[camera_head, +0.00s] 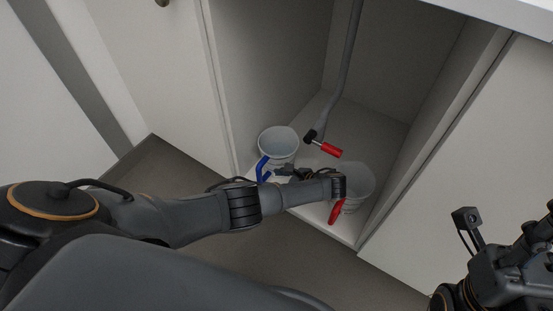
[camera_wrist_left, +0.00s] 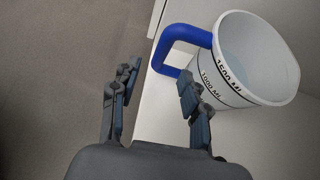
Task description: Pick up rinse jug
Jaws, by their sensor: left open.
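Two white jugs stand in the open cabinet. The jug with the blue handle (camera_head: 279,142) is at the left; the jug with the red handle (camera_head: 357,188) is at the right, partly behind my left arm. I cannot tell by looks which is called the rinse jug. My left gripper (camera_head: 278,172) is open and empty close to the blue handle. In the left wrist view, the fingers of my left gripper (camera_wrist_left: 158,82) point toward the blue-handled jug (camera_wrist_left: 255,60), with its handle just beyond the tips. My right gripper (camera_head: 535,240) is at the lower right edge, partly cut off.
A grey pipe (camera_head: 349,70) comes down inside the cabinet, with a red-handled valve (camera_head: 330,150) low between the jugs. Cabinet side walls (camera_head: 400,190) bound the opening. The grey floor (camera_head: 180,170) in front is clear.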

